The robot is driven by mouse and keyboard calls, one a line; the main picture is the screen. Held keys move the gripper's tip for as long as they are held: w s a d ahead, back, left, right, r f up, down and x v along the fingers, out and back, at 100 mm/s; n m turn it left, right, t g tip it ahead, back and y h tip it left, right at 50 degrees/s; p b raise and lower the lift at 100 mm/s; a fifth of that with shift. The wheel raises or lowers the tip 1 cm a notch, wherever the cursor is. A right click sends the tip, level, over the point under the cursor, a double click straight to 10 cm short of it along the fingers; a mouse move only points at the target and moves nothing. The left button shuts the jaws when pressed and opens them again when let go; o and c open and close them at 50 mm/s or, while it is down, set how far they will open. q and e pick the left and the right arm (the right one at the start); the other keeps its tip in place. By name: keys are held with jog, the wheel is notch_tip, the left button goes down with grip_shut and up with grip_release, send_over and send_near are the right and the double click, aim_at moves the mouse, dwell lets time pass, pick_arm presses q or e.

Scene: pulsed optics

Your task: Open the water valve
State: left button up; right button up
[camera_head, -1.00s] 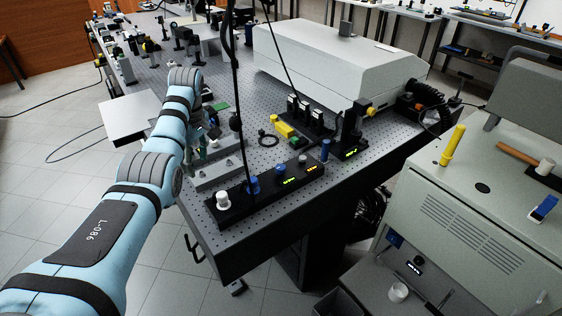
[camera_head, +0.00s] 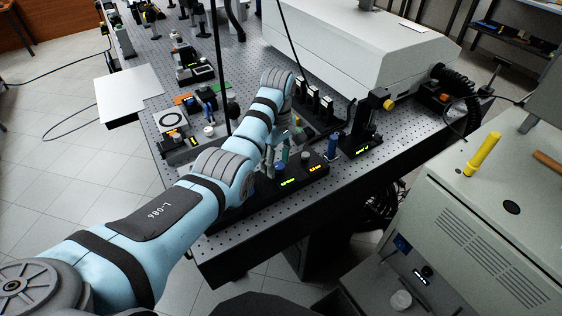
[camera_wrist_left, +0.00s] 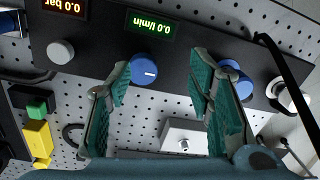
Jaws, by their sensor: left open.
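A black control panel (camera_head: 300,183) lies along the table's front edge with lit displays. In the left wrist view the panel (camera_wrist_left: 190,62) appears upside down, with displays reading 0.0 l/min and 0.0 bar. A blue knob (camera_wrist_left: 144,70) with a white mark sits by the l/min display. A second blue knob (camera_wrist_left: 236,80), a grey knob (camera_wrist_left: 60,52) and a white knob (camera_wrist_left: 288,94) are also on it. My left gripper (camera_wrist_left: 162,82) is open, its green-padded fingers to either side of the first blue knob, seemingly apart from it. In the head view this gripper (camera_head: 276,160) is partly hidden.
A blue cylinder (camera_head: 332,146) and a black post mount (camera_head: 362,135) stand right of the panel. A dark cable crosses the wrist view's right side. A large white housing (camera_head: 365,50) fills the table behind. A grey cabinet (camera_head: 470,225) stands right.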

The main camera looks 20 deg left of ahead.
aim_at(281, 164)
pick_arm(q)
jog(key=shift+s+d+f+t+b, duration=0.1)
jog(key=shift+f+t+b, duration=0.3)
jog(key=shift+t, duration=0.2)
jog(key=shift+w+f, duration=0.35)
jog(key=shift+f, duration=0.15)
jog(key=shift+w+f, duration=0.8)
jog(key=shift+w, duration=0.35)
jog(key=shift+s+r, duration=0.1)
jog(key=shift+s, duration=0.05)
jog(key=c, duration=0.3)
jog(key=shift+s+r, duration=0.15)
jog(key=shift+s, duration=0.15)
jog(key=c, duration=0.3)
jog(key=shift+s+r, duration=0.1)
jog(key=shift+s, duration=0.05)
jog(key=c, duration=0.4)
grip_shut()
pick_arm(e)
jog(key=shift+s+f, duration=0.3)
jog(key=shift+f, duration=0.2)
